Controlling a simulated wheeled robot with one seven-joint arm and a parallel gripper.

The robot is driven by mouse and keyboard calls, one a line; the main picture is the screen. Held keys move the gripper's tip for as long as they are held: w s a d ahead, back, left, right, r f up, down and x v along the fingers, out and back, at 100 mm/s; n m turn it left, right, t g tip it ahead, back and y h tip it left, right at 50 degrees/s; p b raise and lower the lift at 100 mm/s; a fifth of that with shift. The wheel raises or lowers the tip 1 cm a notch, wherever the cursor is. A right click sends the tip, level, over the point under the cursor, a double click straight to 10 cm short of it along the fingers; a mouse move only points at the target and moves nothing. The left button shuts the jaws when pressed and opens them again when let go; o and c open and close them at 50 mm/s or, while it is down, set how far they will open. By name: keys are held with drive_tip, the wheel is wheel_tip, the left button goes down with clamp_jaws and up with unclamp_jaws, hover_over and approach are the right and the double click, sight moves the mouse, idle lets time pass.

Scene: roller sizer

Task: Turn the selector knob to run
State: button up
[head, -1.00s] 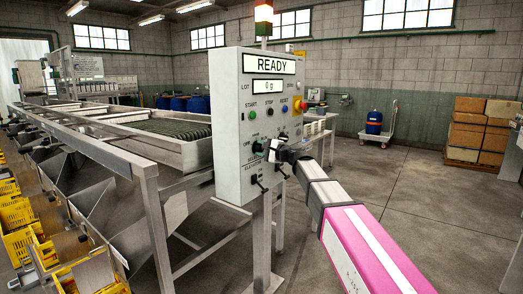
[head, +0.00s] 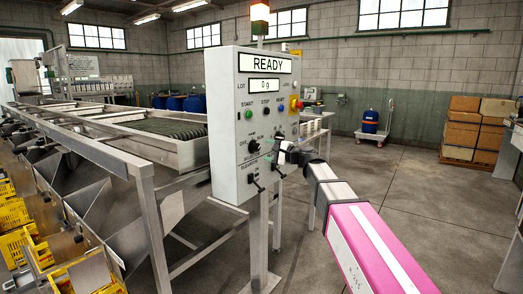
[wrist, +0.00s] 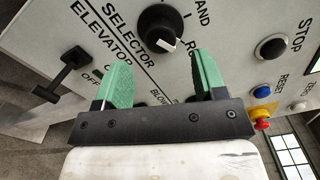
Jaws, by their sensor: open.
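The black selector knob (head: 253,147) sits on the grey control panel (head: 226,130), with OFF at its left and RUN at its right. In the wrist view the knob (wrist: 164,28) shows a white pointer on the side facing a label that begins with R; a green finger hides the rest of that label. My gripper (wrist: 160,80) is open, its two green fingers apart with nothing between them. The knob is beyond the fingertips, apart from them. In the head view my gripper (head: 281,148) is right of the knob, its fingers hard to make out.
The panel display (head: 267,65) reads READY. An elevator switch lever (wrist: 62,75) projects left of my fingers in the wrist view. Start, stop and reset buttons and a red emergency stop (head: 292,103) are above the knob. The sizer frame (head: 150,180) stands left; open floor lies right.

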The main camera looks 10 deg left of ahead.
drive_tip(key=shift+v, duration=2.4)
drive_tip(key=s+d+f+n+g+h, duration=0.1)
drive_tip(key=s+d+f+h, duration=0.15)
drive_tip(key=d+f, duration=0.45)
drive_tip(key=s+d+f+n+g+h, duration=0.1)
drive_tip(key=s+d+f+n+h, duration=0.15)
drive_tip(key=f, duration=0.85)
drive_tip(key=s+d+f+n+g+h, duration=0.1)
drive_tip(key=d+f+h, duration=0.2)
drive_tip(key=d+f, duration=0.45)
drive_tip(key=s+d+f+n+g+h, duration=0.3)
drive_tip(key=s+d+f+h, duration=0.5)
drive_tip(key=s+d+f, duration=0.6)
drive_tip(key=d+f, duration=0.4)
drive_tip(key=shift+s+g+h, duration=0.3)
drive_tip(key=shift+s+g, duration=0.1)
drive_tip(key=shift+f, duration=0.1)
